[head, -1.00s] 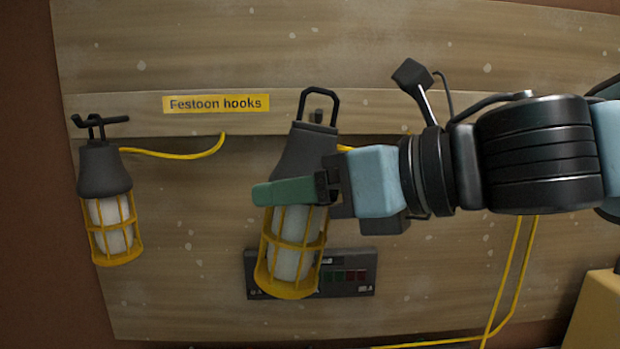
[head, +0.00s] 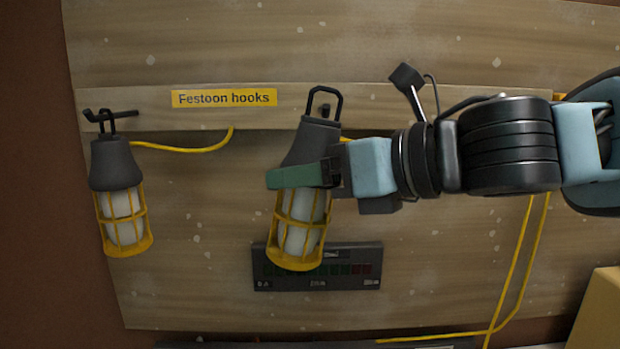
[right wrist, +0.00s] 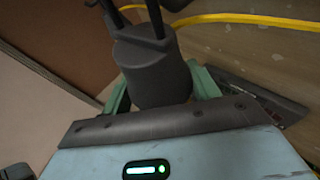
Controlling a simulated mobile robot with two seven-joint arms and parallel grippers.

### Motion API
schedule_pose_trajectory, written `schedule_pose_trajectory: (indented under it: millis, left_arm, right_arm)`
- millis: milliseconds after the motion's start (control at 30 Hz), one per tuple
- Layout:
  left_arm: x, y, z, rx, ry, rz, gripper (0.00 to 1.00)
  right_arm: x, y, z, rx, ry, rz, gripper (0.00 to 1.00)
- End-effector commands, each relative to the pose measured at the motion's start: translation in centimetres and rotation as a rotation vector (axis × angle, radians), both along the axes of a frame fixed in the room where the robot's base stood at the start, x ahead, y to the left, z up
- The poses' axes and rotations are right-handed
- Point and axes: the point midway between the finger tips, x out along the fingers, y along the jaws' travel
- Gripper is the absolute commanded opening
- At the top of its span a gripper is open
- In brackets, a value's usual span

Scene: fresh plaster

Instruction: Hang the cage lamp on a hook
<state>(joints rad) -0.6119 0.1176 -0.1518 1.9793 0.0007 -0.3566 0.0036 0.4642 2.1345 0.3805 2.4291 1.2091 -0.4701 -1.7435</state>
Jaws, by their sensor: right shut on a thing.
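The held cage lamp (head: 306,235), with a dark grey body, yellow cage and white bulb, hangs upright in front of the wooden board. My right gripper (head: 302,175) is shut on it just above the cage. In the right wrist view its grey body (right wrist: 155,65) sits between the green fingers. Its black wire loop (head: 338,103) stands up in front of the rail. A small dark hook (head: 325,110) shows inside the loop's outline; I cannot tell whether the loop is around it. Another cage lamp (head: 118,200) hangs on a black hook (head: 122,114) at the left.
A yellow label (head: 224,98) reading "Festoon hooks" is on the pale rail (head: 400,100). A dark panel with small red and green cells (head: 318,269) is behind the held lamp's lower end.

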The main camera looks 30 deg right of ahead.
Motion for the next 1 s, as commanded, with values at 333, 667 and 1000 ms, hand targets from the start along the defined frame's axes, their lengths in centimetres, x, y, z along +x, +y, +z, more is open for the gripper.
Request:
schedule_pose_trajectory:
  millis: [333,667,1000]
  left_arm:
    - [-0.5,-0.1,-0.6,-0.002,0.014,0.001,0.85]
    - [-0.8,-0.2,-1.2,-0.005,0.026,0.004,0.85]
    - [-0.7,-0.2,-1.2,-0.005,0.023,0.003,0.85]
  right_arm:
    - [1.6,-1.0,-0.2,0.003,0.000,0.000,0.29]
    - [3.0,-1.8,-0.3,0.002,-0.001,0.001,0.29]
    - [4.1,-2.6,-0.9,0.002,-0.001,-0.001,0.29]
